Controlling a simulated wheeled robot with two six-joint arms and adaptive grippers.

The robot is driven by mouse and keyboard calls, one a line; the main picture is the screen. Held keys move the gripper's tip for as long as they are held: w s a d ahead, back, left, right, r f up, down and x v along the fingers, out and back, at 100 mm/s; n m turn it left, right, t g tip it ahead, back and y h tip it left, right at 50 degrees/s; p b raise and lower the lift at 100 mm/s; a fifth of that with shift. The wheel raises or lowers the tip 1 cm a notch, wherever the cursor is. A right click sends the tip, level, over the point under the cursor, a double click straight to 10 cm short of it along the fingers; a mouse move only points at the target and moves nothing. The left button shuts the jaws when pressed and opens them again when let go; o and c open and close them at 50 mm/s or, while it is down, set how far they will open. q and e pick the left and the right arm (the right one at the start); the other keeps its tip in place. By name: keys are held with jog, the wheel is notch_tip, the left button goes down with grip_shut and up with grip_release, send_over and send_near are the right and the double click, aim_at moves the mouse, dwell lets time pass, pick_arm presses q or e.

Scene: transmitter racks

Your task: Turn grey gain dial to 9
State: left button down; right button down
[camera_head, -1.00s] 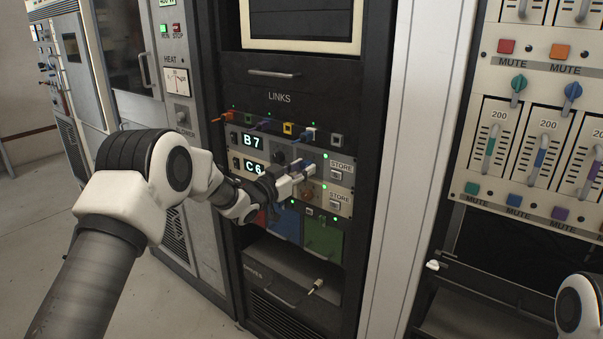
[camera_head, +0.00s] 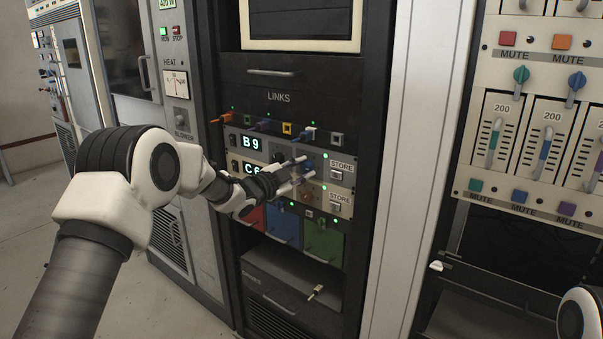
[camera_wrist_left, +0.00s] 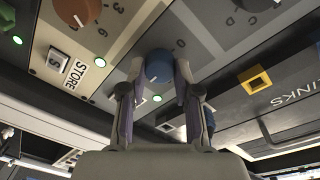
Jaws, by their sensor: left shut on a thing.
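The grey unit (camera_head: 262,149) in the rack reads B9 on its green display (camera_head: 252,142). Its blue dial (camera_head: 309,165) sits near the STORE button, and a dark dial (camera_head: 281,157) is to its left. My left gripper (camera_head: 302,170) is at the blue dial, its fingers on either side. In the left wrist view, the blue dial (camera_wrist_left: 159,66) sits between the two fingertips (camera_wrist_left: 156,90), and the gripper is shut on it. The fingers hide part of the dial's scale. My right gripper is out of view.
Just below, a cream unit has an orange-brown dial (camera_wrist_left: 77,12) and a display starting with C6. Coloured plugs (camera_head: 264,125) stick out above the grey unit. Red, blue and green panels (camera_head: 323,238) lie below. A fader console (camera_head: 540,120) stands at right.

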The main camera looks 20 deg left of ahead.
pick_arm(q)
jog(key=shift+m, duration=0.3)
jog(key=c, duration=0.8)
grip_release()
jog(key=v, duration=1.2)
